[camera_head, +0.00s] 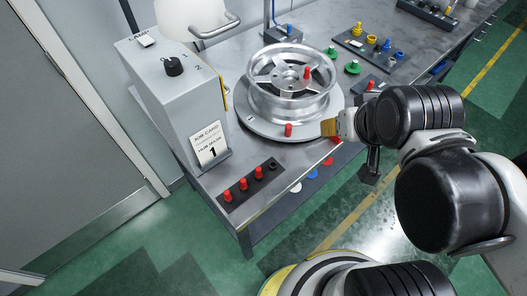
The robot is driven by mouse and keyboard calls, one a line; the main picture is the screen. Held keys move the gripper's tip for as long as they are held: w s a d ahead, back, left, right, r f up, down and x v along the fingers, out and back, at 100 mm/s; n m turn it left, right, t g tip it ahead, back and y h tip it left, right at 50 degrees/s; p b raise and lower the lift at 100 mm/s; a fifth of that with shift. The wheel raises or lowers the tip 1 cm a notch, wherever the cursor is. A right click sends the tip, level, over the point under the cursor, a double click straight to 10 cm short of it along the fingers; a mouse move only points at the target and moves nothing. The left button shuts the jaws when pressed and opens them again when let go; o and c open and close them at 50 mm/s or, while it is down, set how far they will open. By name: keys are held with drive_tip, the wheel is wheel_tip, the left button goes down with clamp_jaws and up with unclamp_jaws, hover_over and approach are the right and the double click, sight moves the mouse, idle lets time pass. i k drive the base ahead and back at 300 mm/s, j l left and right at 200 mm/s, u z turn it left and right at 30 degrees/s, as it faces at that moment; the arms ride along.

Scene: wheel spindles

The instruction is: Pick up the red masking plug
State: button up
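Several red masking plugs are in view, and I cannot tell which one is meant. One stands on the turntable (262,127) rim, a red plug (288,130) in front of the wheel (290,82). Another red plug (307,72) stands up at the wheel. Three red plugs (243,184) stand in a row in the black strip (258,181) at the bench's front. My arm reaches in from the right, its end near the turntable's right edge. An ochre piece shows at that end (329,127), right of the turntable plug and apart from it. The fingers are not clear.
A grey box with a knob (173,66) and a card "1" stands left of the wheel. Red, blue and white discs (312,173) line the front edge.

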sight(259, 175)
drive_tip(key=k+j+z, duration=0.25)
drive_tip(key=k, duration=0.65)
drive_tip(key=k+j+z, duration=0.1)
drive_tip(key=k+z, duration=0.2)
drive_tip(key=k, duration=0.65)
